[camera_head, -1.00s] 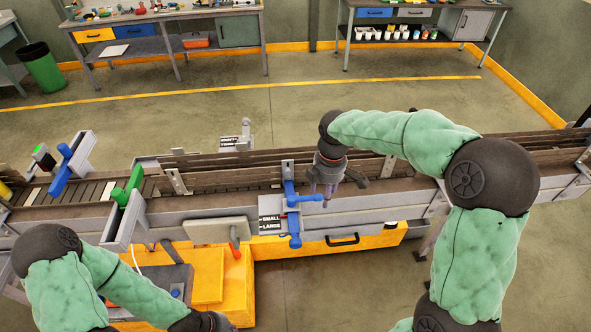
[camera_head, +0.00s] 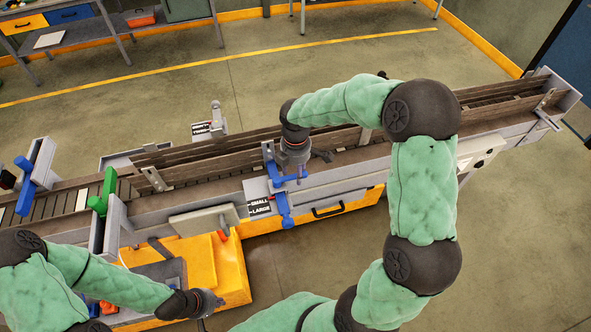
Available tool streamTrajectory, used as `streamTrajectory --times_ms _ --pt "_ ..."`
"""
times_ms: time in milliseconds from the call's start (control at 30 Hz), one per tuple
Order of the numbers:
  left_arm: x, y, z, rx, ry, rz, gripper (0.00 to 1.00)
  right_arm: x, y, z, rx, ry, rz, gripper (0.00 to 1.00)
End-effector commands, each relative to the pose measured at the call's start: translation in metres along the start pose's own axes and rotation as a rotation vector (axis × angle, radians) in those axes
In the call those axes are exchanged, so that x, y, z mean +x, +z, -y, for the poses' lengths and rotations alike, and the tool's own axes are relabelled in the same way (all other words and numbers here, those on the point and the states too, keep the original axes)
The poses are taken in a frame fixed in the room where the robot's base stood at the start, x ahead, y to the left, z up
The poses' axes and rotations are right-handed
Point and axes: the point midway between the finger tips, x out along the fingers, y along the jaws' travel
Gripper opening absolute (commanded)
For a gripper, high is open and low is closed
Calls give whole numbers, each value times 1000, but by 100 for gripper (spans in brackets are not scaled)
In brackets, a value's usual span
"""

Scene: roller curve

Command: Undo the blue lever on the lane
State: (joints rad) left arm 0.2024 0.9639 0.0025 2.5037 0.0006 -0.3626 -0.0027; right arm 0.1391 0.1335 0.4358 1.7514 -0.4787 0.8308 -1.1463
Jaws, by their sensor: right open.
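The blue lever (camera_head: 284,208) is mounted on the near side of the conveyor lane, beside a SMALL/LARGE sign (camera_head: 260,207). Its upper blue part stands by a grey bracket, a short arm points right, and its lower part hangs down the front. My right gripper (camera_head: 303,172) is open and points down over the lane, just right of the lever's upper part. The fingers partly overlap the blue arm; I cannot tell whether they touch it. My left gripper (camera_head: 209,301) is low in front of the lane, far from the lever, its fingers too small to read.
Another blue handle (camera_head: 24,187) and a green handle (camera_head: 103,193) stand on the lane further left. A grey plate (camera_head: 204,219) sticks out in front, above a yellow cabinet (camera_head: 213,262). Wooden guide rails (camera_head: 210,158) run along the lane. The floor at right front is clear.

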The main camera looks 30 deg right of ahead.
Motion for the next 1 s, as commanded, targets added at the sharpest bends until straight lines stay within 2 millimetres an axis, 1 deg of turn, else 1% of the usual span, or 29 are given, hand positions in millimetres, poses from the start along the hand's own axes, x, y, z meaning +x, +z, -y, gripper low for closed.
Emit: streamTrajectory --times_ms 133,400,467,500,600,867,1000 --pt "-1 0 0 0 0 0 0 7 0 0 0 1 -1 54" --pt "-1 0 0 0 0 -1 0 8 0 0 0 1 -1 54" --pt "-1 0 0 0 0 -1 0 8 0 0 0 1 -1 37" --pt "-1 0 0 0 0 -1 0 8 0 0 0 1 -1 26" --pt "-1 0 0 0 0 0 0 8 0 0 0 1 -1 0" --pt "-1 0 0 0 0 -1 0 8 0 -1 -5 0 -1 0" --pt "-2 0 -1 0 0 -1 0 8 3 -8 -27 0 -1 0"
